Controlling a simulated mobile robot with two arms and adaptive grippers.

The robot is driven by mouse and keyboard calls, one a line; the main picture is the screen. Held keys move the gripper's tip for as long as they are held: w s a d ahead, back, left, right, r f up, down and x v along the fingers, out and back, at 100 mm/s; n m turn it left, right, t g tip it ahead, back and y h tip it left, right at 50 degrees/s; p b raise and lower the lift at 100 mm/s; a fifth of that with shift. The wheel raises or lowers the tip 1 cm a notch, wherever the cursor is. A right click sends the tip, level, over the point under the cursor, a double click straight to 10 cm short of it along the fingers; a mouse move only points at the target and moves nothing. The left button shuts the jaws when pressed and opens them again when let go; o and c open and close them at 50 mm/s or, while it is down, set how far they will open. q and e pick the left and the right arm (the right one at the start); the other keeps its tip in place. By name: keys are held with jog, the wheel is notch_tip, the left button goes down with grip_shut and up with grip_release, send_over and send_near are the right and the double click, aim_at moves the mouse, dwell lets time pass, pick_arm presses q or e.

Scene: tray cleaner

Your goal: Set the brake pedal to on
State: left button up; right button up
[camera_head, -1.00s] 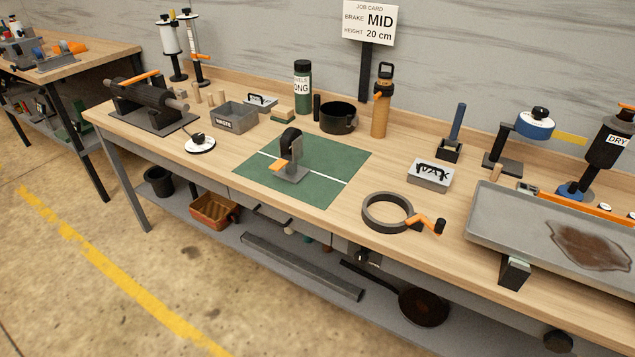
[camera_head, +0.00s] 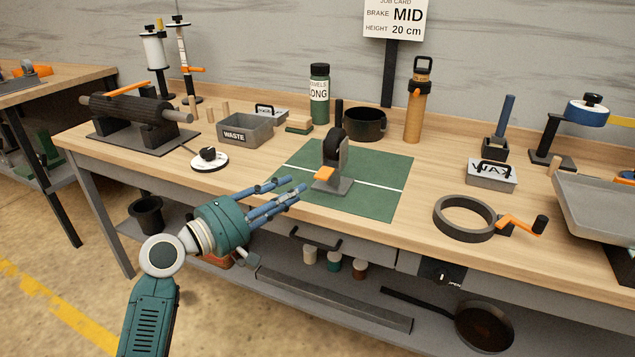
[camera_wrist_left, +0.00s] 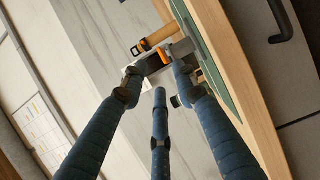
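A grey stand (camera_head: 342,160) with a black rounded top stands upright on the green mat (camera_head: 385,205). An orange tab (camera_head: 324,173) juts from its lower left side; it looks like the brake pedal, though no label on it can be read. My left gripper (camera_head: 294,188) is open and empty at the bench's front edge, left of the stand and apart from it, with its blue fingers pointing toward it. In the left wrist view, the spread fingers frame grey and orange parts beyond their tips. My right gripper is not in view.
A job card (camera_head: 397,18) reads BRAKE MID and HEIGHT 20 cm. A black ring with an orange crank (camera_head: 465,218) lies right of the mat. A waste bin (camera_head: 244,128), a black pot (camera_head: 365,123) and an orange bottle (camera_head: 413,115) stand behind. The mat around the stand is mostly clear.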

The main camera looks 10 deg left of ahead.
aim_at(324, 173)
pick_arm(q)
jog(key=x, duration=0.7)
jog(key=shift+w+d, duration=0.1)
jog(key=shift+w, duration=0.2)
jog(key=shift+w+d+f, duration=0.1)
jog(key=shift+w+d, duration=0.25)
jog(key=shift+w, duration=0.1)
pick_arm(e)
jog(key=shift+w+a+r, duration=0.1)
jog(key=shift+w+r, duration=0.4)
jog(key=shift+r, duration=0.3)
